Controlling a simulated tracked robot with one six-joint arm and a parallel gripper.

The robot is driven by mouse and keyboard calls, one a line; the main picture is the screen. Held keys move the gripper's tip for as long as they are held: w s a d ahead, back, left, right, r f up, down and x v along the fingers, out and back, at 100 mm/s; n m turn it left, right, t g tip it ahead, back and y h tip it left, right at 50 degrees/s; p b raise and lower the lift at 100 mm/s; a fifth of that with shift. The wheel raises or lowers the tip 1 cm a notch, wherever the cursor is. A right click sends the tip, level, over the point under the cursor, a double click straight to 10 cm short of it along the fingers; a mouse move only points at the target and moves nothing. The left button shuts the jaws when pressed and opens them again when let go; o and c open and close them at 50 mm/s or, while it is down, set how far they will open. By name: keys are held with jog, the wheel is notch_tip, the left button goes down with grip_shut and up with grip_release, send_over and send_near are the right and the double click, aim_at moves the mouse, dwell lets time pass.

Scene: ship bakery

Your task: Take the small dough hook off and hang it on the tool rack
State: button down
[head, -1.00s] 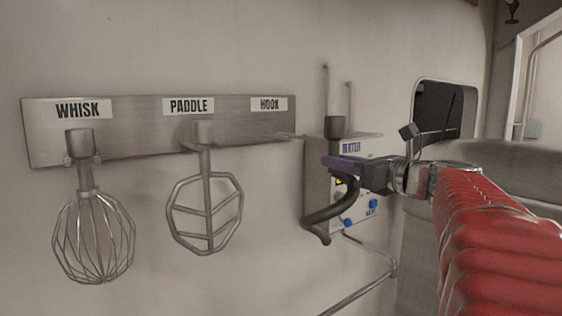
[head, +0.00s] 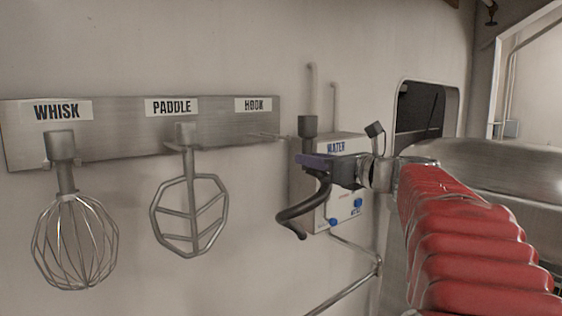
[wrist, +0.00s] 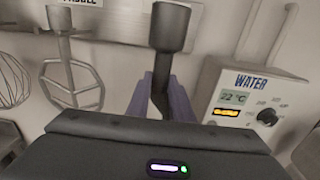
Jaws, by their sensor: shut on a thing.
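The dough hook is dark grey, with a thick socket (head: 308,126) on top and a curved tail (head: 297,218) below. My gripper (head: 320,161) is shut on its shaft and holds it upright in the air, right of the rack. In the wrist view the socket (wrist: 171,28) rises above the purple fingers of my gripper (wrist: 165,98); the tail is hidden there. The steel tool rack (head: 110,132) is on the wall. Its peg under the HOOK label (head: 254,105) is bare, its tip just left of the socket. I cannot tell the depth gap.
A whisk (head: 75,240) and a paddle (head: 190,213) hang from the rack. A white water control box (head: 344,205) with pipes stands behind the hook. A large steel bowl-like surface (head: 490,165) is at right, behind my red-sleeved arm.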

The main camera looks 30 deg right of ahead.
jog(key=shift+w+a+r, duration=0.1)
jog(key=shift+w+a, duration=0.1)
jog(key=shift+w, duration=0.95)
jog(key=shift+w+a, duration=0.15)
jog(key=shift+w, duration=0.95)
jog(key=w+a, duration=0.1)
jog(key=w, duration=0.6)
jog(key=shift+w, duration=0.3)
dwell(3.7)
jog(key=shift+w, duration=0.2)
dwell(0.8)
